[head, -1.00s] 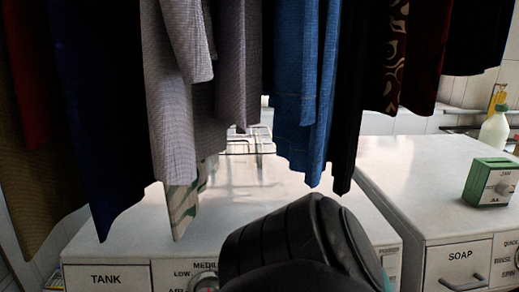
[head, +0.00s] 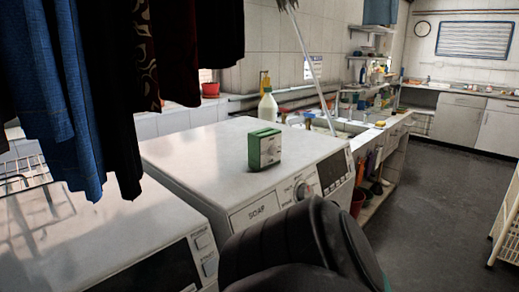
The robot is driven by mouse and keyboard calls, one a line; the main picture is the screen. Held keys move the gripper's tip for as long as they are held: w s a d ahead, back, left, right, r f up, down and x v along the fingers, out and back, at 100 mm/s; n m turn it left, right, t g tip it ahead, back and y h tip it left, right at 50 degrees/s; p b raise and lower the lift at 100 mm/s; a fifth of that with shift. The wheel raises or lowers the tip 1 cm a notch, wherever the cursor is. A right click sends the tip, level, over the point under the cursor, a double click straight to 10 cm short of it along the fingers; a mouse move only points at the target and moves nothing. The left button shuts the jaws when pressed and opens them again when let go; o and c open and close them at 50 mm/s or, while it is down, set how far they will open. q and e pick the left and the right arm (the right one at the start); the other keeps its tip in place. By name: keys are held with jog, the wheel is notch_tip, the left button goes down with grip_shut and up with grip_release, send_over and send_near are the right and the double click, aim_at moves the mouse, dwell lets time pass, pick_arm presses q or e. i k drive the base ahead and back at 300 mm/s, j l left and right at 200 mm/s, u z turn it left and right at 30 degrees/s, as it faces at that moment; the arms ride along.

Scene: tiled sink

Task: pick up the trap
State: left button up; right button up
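I cannot make out a trap in the head view. Neither of my grippers is in view. A dark rounded part of my own body fills the bottom middle and hides part of the floor and the front of a washing machine.
Two white washing machines stand side by side, the right one (head: 190,150) bearing a green and white box (head: 264,149). Clothes (head: 50,90) hang at the left. A tiled sink counter (head: 345,130) lies beyond, with bottles. Open grey floor (head: 430,200) is at the right.

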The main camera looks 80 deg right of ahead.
aim_at(258, 141)
jog(key=z, duration=0.5)
jog(key=j+z, duration=0.1)
jog(key=z, duration=0.4)
jog(key=k+z, duration=0.1)
jog(key=z, duration=0.4)
